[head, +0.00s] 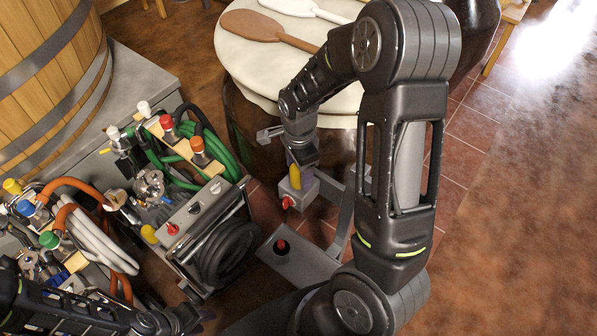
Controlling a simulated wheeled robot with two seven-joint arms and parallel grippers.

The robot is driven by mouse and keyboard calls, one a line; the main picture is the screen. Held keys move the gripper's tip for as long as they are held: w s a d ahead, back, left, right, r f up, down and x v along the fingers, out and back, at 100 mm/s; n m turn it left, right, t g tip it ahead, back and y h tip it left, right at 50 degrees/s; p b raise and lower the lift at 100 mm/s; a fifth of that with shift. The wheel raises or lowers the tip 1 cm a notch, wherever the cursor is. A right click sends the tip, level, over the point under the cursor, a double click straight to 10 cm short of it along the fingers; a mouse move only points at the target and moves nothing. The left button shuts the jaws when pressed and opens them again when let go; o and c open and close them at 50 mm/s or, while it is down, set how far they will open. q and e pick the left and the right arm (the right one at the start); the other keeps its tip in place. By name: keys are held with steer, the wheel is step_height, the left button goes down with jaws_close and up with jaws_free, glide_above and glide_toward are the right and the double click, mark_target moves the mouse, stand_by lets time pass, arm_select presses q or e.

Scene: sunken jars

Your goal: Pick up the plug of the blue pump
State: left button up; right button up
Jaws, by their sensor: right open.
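My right gripper (299,152) points down in front of the large jar, its jaws open. A yellow upright piece (294,176) on a small grey block with a red tip stands just below it; I cannot tell whether they touch. My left gripper (190,316) is low at the bottom left, dark and partly cut off, its jaws unclear. A blue cap (25,208) shows among the pumps and hoses at the far left. I cannot tell for sure which part is the blue pump's plug.
A grey panel with switches (192,210) and a coiled black hose (229,253) stand left of centre. Green hoses (220,150) and white hoses (100,235) crowd the left. The brown floor (530,230) at the right is clear.

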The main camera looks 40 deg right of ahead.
steer(key=shift+c, duration=0.4)
jaws_close()
